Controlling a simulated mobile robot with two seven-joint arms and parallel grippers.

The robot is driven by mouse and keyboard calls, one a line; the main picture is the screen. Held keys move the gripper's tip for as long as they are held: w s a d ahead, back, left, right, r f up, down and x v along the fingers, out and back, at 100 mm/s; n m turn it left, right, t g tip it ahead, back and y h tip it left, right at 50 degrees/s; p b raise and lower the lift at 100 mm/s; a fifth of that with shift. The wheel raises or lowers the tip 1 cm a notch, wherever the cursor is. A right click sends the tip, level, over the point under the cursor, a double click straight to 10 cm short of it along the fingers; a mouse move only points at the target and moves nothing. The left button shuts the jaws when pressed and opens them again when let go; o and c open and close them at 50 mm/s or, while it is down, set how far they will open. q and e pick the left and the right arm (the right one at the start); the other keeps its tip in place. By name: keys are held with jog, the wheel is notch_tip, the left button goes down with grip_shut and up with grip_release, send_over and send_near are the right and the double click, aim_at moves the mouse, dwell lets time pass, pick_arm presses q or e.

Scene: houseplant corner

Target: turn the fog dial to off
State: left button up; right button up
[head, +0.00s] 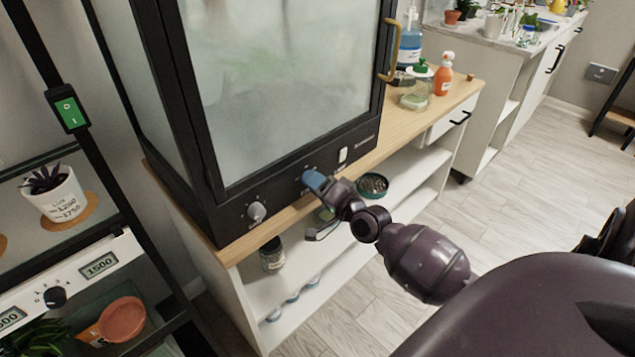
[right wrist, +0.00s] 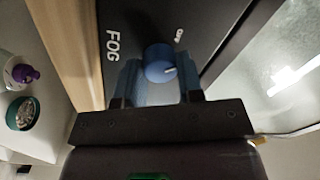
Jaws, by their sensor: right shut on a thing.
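The fog dial (right wrist: 160,62) is a blue round knob on the black front panel (right wrist: 190,25) of the glass cabinet. In the right wrist view the word FOG stands beside it and a small OFF mark lies up and to its right. A light pointer line on the knob points to the right, somewhat below the OFF mark. My right gripper (right wrist: 158,82) has its blue fingers on both sides of the dial and is shut on it. My left gripper is not in view.
A grey knob (head: 257,212) sits left on the same panel, and a white switch (head: 343,155) sits to the right. A brass handle (head: 388,50) juts from the cabinet door. Bottles and jars stand on the wooden top (head: 455,92); a shelf below holds a round dish (head: 373,185).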

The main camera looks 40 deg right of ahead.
jog(key=n+p, duration=0.2)
jog(key=n, duration=0.4)
dwell(0.7)
jog(key=o, duration=0.9)
jog(key=shift+s, duration=0.1)
